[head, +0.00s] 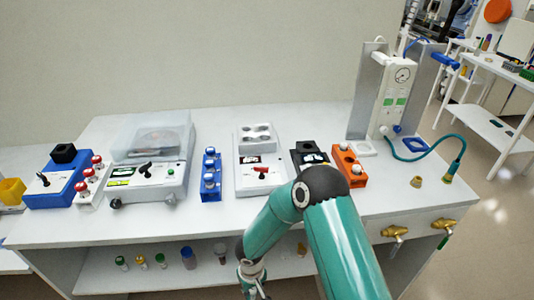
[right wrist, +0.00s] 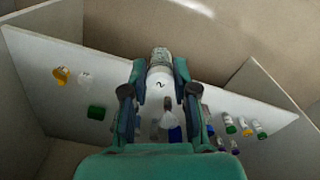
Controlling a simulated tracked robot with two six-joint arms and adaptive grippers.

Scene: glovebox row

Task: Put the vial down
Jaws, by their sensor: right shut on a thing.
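The vial (right wrist: 160,75) is pale, with a grey, speckled top end and a dark mark like a "2" on its side. In the right wrist view it sits between the fingertips of my right gripper (right wrist: 159,78), which is shut on it. In the head view the right arm reaches down in front of the bench, and the wrist and gripper (head: 252,284) are at the lower shelf's front; the vial cannot be made out there. Whether the vial touches a surface is unclear. My left gripper is not in view.
The lower shelf (head: 100,277) holds several small capped containers (head: 160,261); several vials (right wrist: 245,127) also show at right in the right wrist view. On the bench (head: 220,207) stand a centrifuge-like device (head: 150,175), a blue rack (head: 211,190) and an orange rack (head: 350,175).

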